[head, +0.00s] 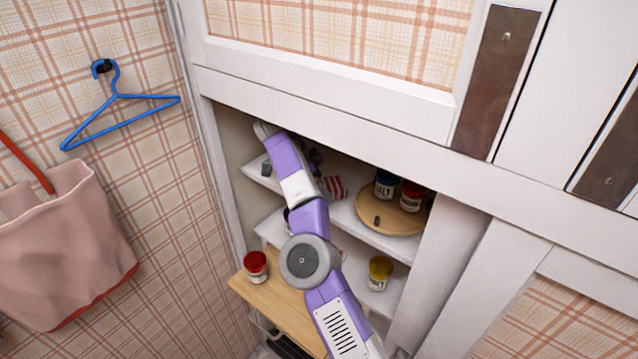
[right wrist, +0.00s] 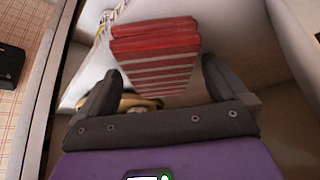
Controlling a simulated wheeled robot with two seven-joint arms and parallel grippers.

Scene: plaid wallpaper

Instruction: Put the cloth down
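The cloth (head: 335,187) is red with white stripes and sits on the upper shelf inside the cupboard, left of the round wooden board. In the right wrist view the folded cloth (right wrist: 155,50) lies just ahead of my right gripper (right wrist: 161,75). The two dark fingers are spread, with a gap beside the cloth on each side, and do not grip it. In the head view my right arm reaches into the cupboard and hides most of its gripper and part of the shelves. My left gripper is not in view.
The round wooden board (head: 370,212) holds a blue jar (head: 385,184) and a red jar (head: 411,196). A yellow jar (head: 380,272) and a red-lidded jar (head: 256,266) stand lower. Cupboard walls and the upper frame (head: 330,110) closely surround the arm.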

